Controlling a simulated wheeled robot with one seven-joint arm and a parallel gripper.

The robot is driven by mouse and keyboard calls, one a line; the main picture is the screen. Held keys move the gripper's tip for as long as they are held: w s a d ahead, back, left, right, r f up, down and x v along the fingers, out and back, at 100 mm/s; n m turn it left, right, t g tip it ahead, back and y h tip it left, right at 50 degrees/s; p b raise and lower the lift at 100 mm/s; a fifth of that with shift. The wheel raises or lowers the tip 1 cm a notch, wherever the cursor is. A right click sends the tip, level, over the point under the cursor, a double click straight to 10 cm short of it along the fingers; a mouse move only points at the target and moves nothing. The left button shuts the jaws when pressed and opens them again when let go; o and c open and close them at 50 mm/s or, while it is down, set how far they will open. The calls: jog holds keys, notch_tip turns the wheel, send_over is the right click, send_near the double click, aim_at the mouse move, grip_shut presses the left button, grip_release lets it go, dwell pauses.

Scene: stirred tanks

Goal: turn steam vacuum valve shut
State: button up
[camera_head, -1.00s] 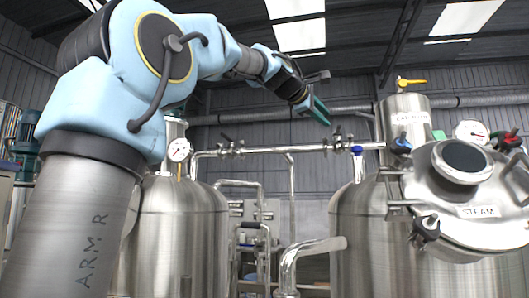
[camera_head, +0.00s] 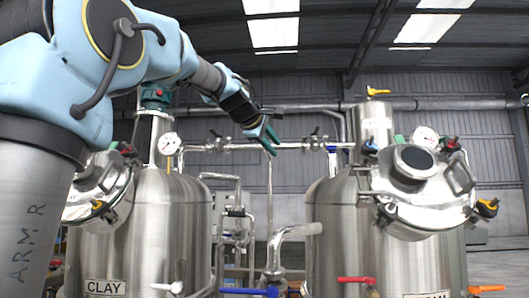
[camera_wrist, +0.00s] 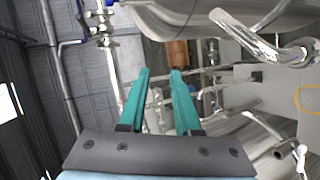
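The right steel tank (camera_head: 335,225) carries a partly cut-off label (camera_head: 430,295) ending in "AM". Several valves show at it: a yellow handle (camera_head: 378,91) on the top vessel, a blue handle (camera_head: 370,147), a red handle (camera_head: 452,143) and a black-handled valve (camera_head: 315,138) on the horizontal pipe. I cannot tell which is the vacuum valve. My gripper (camera_head: 271,140) is raised in front of that pipe, left of the right tank's valves. The wrist view shows my gripper (camera_wrist: 160,75) with its teal fingers apart and nothing held between them.
A bent steel pipe (camera_head: 290,233) stands between the tanks. Low handles are blue (camera_head: 250,292), red (camera_head: 357,280) and orange (camera_head: 487,290). The right tank's gauge (camera_head: 425,137) stands beside its lid (camera_head: 415,190).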

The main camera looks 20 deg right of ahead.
jog(key=shift+w+a+f, duration=0.1)
jog(key=shift+a+f, duration=0.2)
jog(key=shift+f, duration=0.2)
jog(key=shift+a+f, duration=0.3)
jog(key=shift+f, duration=0.2)
jog(key=shift+f, duration=0.1)
